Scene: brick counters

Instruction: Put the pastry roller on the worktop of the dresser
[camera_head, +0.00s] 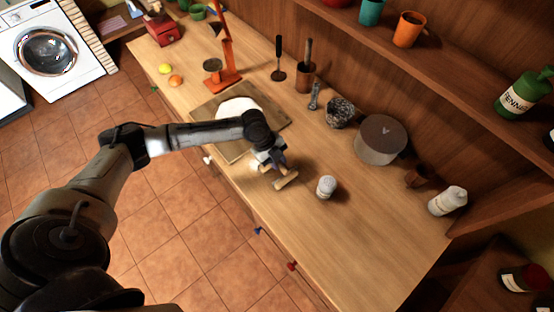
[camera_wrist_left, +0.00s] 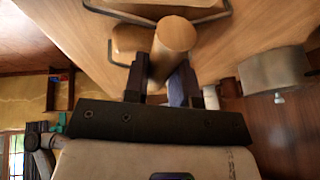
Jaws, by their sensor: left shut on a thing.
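The pastry roller (camera_head: 287,181) is a light wooden cylinder. In the head view it is at my left gripper (camera_head: 272,163), over the front part of the dresser's worktop (camera_head: 330,245). In the left wrist view the roller (camera_wrist_left: 175,38) is between the two dark fingers of my left gripper (camera_wrist_left: 162,80), which is shut on it. The roller looks close to the worktop, but I cannot tell whether it touches. The gripper hides part of it. My right gripper is in neither view.
A white-grey shaker (camera_head: 326,187) stands just right of the roller. A round grey-topped container (camera_head: 381,139) and a stone mortar (camera_head: 340,112) stand further back. The worktop's near right part is clear.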

